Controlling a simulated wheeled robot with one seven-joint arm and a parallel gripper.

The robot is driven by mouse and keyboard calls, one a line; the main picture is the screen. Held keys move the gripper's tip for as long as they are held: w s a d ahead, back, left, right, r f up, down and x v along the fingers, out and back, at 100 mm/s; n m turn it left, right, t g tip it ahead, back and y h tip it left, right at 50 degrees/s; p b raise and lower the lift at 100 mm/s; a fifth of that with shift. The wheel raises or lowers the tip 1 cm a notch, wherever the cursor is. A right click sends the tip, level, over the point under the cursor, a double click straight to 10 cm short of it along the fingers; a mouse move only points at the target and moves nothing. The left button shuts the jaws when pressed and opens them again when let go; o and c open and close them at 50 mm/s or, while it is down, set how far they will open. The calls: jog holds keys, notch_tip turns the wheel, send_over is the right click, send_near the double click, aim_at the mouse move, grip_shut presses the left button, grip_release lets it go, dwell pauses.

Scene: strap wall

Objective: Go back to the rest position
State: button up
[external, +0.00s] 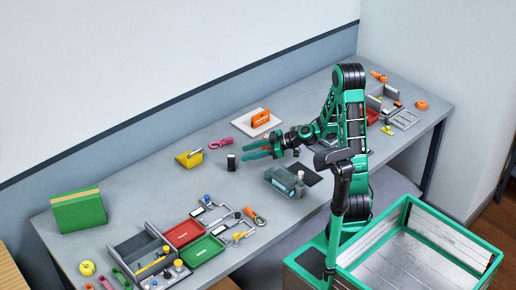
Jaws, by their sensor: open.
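My gripper (247,150) is at the end of my green and black arm, above the middle of the grey table (150,190). Its two green fingers point left and are apart, with nothing seen between them. A small black cylinder (231,162) stands just left of the fingertips; whether they touch it cannot be told.
A white board with an orange handle (261,118) lies behind my gripper. A grey-green box (284,181) is in front of it. A yellow holder (189,158) and pink shackle (220,143) lie left. Red (184,233) and green (203,250) trays sit front left.

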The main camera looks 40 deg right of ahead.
dwell(0.3)
jog(key=s+r+m+g+h, duration=0.1)
jog(key=s, duration=0.2)
jog(key=s+r+m+g+h, duration=0.1)
jog(key=s+m, duration=0.1)
jog(key=s, duration=0.2)
jog(key=s+d+r+m+g+h, duration=0.1)
jog(key=s+m, duration=0.1)
jog(key=s, duration=0.1)
jog(key=shift+s+r, duration=0.2)
jog(key=shift+r, duration=0.1)
jog(key=s+d+m+g+h, duration=0.3)
jog(key=s+d+m, duration=0.2)
jog(key=s+d, duration=0.3)
jog(key=s+d+m+g+h, duration=0.3)
jog(key=s+d+m, duration=0.2)
jog(key=s, duration=1)
jog(key=d, duration=0.3)
jog(key=shift+s+d+f+g, duration=0.2)
jog(key=shift+f+g, duration=0.1)
jog(key=shift+f, duration=0.1)
